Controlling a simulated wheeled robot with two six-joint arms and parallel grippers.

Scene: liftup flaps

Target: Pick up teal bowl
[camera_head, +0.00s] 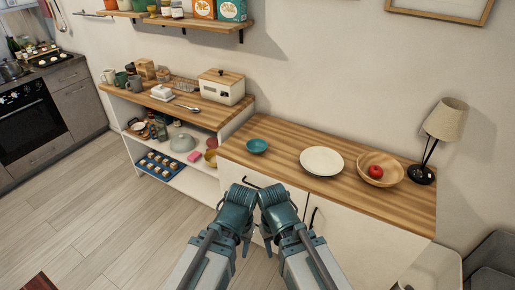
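The teal bowl (257,145) sits upright on the left part of the wooden top of the low cabinet (290,148), near its left end. It looks empty. My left gripper (238,205) and my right gripper (277,208) are side by side in front of the cabinet, low in the picture. Both are nearer to me than the bowl and apart from it. Their fingers are too small and overlapped to show whether they are open or shut.
Right of the bowl are a white plate (322,161), a wooden bowl (390,172) holding a red apple (376,171), and a lamp (446,122). A taller shelf unit (207,110) with a bread box (222,87) stands at left. Bare wood surrounds the teal bowl.

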